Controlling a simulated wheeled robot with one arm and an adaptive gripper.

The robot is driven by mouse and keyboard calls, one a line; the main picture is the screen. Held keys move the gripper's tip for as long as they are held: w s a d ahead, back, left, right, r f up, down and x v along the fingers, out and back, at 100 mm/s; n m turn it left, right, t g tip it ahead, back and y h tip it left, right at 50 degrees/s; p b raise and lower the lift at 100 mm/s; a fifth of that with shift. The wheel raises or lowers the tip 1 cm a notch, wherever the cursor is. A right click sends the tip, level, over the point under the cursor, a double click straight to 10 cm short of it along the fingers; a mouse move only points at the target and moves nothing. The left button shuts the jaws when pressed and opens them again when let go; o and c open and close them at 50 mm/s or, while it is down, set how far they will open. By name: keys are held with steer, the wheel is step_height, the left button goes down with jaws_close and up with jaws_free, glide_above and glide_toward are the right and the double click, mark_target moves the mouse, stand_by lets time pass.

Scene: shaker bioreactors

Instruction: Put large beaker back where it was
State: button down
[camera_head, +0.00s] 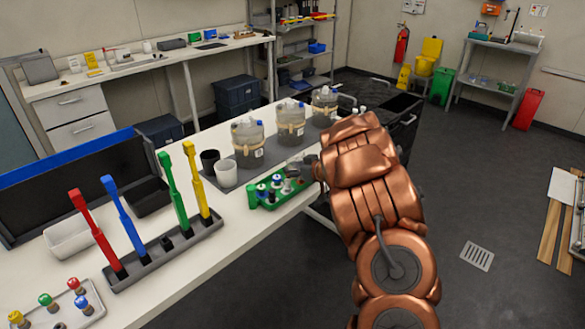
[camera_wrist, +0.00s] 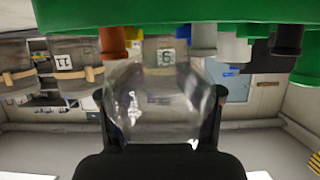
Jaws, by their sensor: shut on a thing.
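A clear, empty-looking large beaker (camera_wrist: 160,105) is held between the two dark fingers of my gripper (camera_wrist: 160,118) in the wrist view. The fingers are closed around its sides. In the head view my copper-coloured arm reaches to the front right edge of the bench, and my gripper (camera_head: 312,168) is mostly hidden behind it. The beaker cannot be made out clearly there. A green rack (camera_head: 262,203) with several small bottles or vials stands on the bench just left of my gripper. It also fills the top of the wrist view (camera_wrist: 180,12), which looks upside down.
Several banded vessels (camera_head: 247,148) stand behind the rack on a grey mat. A white cup (camera_head: 226,175) and a black cup (camera_head: 209,160) stand left of them. A grey rack (camera_head: 165,255) holds coloured upright tools. Floor to the right is mostly clear.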

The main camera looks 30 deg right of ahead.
steer(key=shift+f, duration=0.5)
steer(key=shift+c, duration=1.1)
jaws_free()
steer(key=shift+r, duration=0.15)
steer(key=shift+r, duration=0.3)
steer(key=shift+s+d+r, duration=0.1)
steer(key=shift+s+r, duration=0.1)
steer(key=shift+r, duration=0.05)
steer(key=b+v, duration=0.2)
steer(key=v, duration=0.9)
steer(key=shift+s, duration=0.3)
